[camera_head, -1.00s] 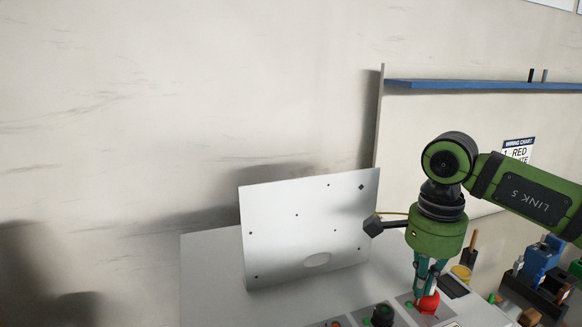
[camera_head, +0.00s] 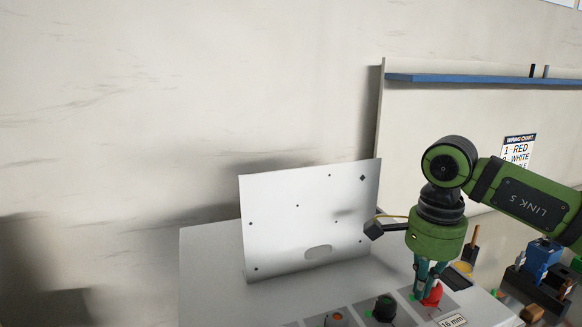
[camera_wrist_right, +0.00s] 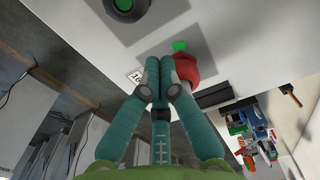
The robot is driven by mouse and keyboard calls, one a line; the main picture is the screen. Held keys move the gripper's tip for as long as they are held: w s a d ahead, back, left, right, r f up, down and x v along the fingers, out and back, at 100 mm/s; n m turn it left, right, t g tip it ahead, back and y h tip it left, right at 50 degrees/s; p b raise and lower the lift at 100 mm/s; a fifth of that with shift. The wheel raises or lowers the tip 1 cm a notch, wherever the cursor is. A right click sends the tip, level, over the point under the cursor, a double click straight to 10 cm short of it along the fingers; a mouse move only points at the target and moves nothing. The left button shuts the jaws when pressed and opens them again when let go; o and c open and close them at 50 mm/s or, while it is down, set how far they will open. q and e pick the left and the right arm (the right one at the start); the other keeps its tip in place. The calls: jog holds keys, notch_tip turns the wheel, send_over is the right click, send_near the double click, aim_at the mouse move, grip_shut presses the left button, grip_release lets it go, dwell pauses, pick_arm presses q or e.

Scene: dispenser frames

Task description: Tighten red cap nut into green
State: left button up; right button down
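The red cap nut (camera_head: 432,296) is a red rounded piece at the lower right of the head view. It also shows in the right wrist view (camera_wrist_right: 186,72), just beside the teal fingers. A small green piece (camera_wrist_right: 180,46) lies right by its far edge on a grey panel. My right gripper (camera_head: 421,293) points down at the left side of the red nut. In the right wrist view its fingertips (camera_wrist_right: 159,66) are drawn together, with the nut outside them. Whether they touch it is unclear. My left gripper is out of view.
A dark round knob (camera_head: 383,307) and an orange button (camera_head: 336,320) are on panels to the left. A white plate (camera_head: 300,220) leans behind. A "16 mm" label (camera_head: 453,321) is in front. Blue and dark items (camera_head: 541,262) stand at the right.

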jog(key=shift+w+r, duration=0.15)
jog(key=shift+w, duration=0.1)
jog(key=shift+w+a, duration=0.1)
jog(key=shift+w, duration=0.15)
jog(key=shift+a, duration=0.25)
notch_tip(320, 180, up, 6)
jog(key=p, duration=0.4)
jog(key=shift+a+p, duration=0.1)
jog(key=shift+p, duration=0.2)
jog(key=shift+f, duration=0.2)
